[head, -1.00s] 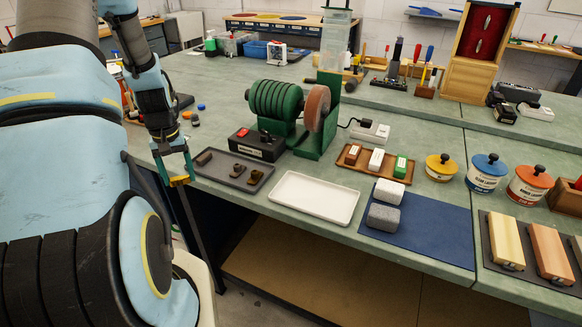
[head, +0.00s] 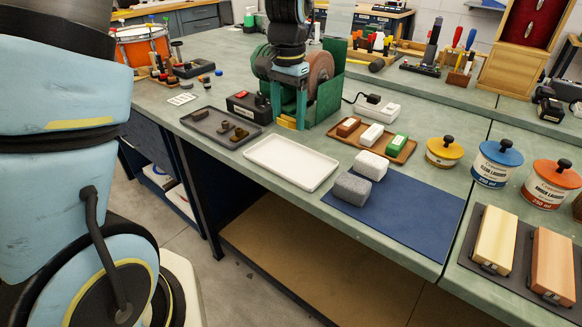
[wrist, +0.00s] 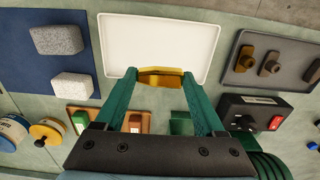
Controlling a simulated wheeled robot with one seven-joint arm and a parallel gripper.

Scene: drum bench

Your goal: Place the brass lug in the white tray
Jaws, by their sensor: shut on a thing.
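My gripper (head: 288,116) is shut on the brass lug (head: 286,122), a yellow metal piece held between its green fingertips. In the wrist view the lug (wrist: 160,78) spans the gap between the fingertips (wrist: 160,80). The white tray (head: 262,168) is empty and lies flat on the bench. In the wrist view the tray (wrist: 112,60) lies just beyond the lug, which overlaps its edge in the picture. The lug appears raised above the bench.
A dark tray (head: 188,120) with brown lugs stands left of the white tray. Behind are a red-switched box (head: 243,106) and the grinder (head: 328,95). A wooden tray of bars (head: 402,153) and a blue mat (head: 420,222) with two blocks (head: 352,188) lie to the right.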

